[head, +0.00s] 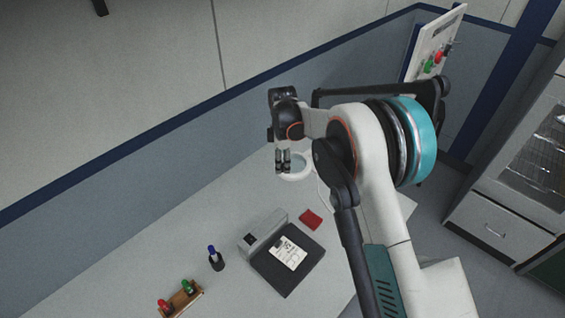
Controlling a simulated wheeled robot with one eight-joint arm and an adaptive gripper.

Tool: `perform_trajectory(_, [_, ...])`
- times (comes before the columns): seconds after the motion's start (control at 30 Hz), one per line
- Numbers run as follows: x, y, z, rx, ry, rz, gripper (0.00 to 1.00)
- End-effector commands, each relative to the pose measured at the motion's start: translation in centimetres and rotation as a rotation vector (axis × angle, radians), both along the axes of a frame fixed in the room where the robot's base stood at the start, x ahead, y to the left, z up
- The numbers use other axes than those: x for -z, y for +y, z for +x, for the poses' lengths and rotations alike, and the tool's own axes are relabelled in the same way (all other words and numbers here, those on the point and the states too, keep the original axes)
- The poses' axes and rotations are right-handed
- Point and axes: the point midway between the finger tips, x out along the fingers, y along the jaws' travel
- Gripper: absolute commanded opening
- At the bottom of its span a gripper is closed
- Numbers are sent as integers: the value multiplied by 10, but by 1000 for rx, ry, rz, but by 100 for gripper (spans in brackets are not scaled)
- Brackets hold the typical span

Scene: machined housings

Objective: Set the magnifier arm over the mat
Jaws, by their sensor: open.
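The magnifier shows as a white ring head (299,172) above the back part of the bench, partly hidden behind my gripper and arm. Its supporting arm is mostly hidden, and I cannot trace it clearly. My gripper (283,168) points down at the left part of the ring, with its fingers open. The fingers overlap the ring in the picture; I cannot tell whether they touch it. A dark square mat (287,284) lies on the bench nearer the front, with a white printed card (288,253) on it. The ring is not above the mat; it sits farther back.
A grey block-shaped device (262,235) stands at the mat's back left edge. A red cloth (311,219) lies behind the mat. A wall bounds the bench behind.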

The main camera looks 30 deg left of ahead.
Motion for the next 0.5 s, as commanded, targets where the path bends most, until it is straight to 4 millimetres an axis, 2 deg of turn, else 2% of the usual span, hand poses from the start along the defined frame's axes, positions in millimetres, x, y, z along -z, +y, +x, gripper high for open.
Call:
perform_trajectory(0.13, [8,0,0,0,0,0,43])
perform_trajectory(0.4, [9,0,0,0,0,0,43])
perform_trajectory(0.43, [9,0,0,0,0,0,38])
perform_trajectory(0.5, [9,0,0,0,0,0,22])
